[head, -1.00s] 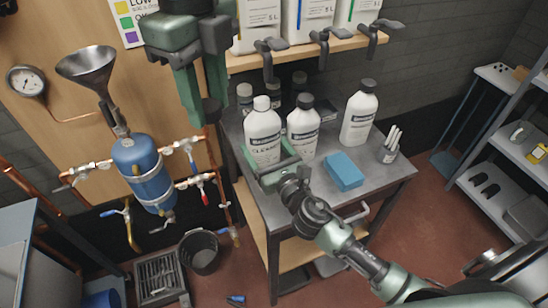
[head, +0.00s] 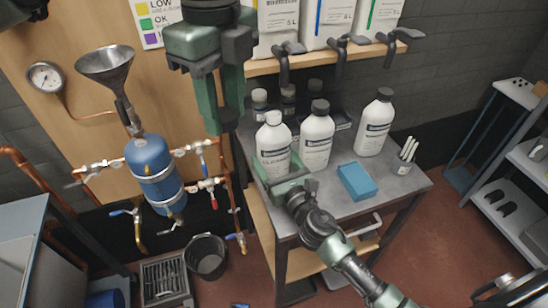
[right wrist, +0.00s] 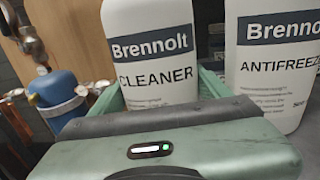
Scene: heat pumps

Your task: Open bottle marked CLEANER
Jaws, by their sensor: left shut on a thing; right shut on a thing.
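The CLEANER bottle (head: 274,150), white with a dark label band, stands upright on the grey bench. Its top shows a bare white neck with no dark cap, unlike its neighbours. It also shows in the right wrist view (right wrist: 152,60), where CLEANER is readable. My right gripper (head: 284,186) is shut around the bottle's lower body, its green fingers on both sides. My left gripper (head: 221,122) points down, left of the bottle's neck and apart from it. It is shut on a small dark cap (head: 229,115), mostly hidden by the fingers.
The ANTIFREEZE bottle (right wrist: 272,70) stands close to the right of CLEANER. Left are a blue tank (head: 154,170), pipes and a funnel (head: 105,62).

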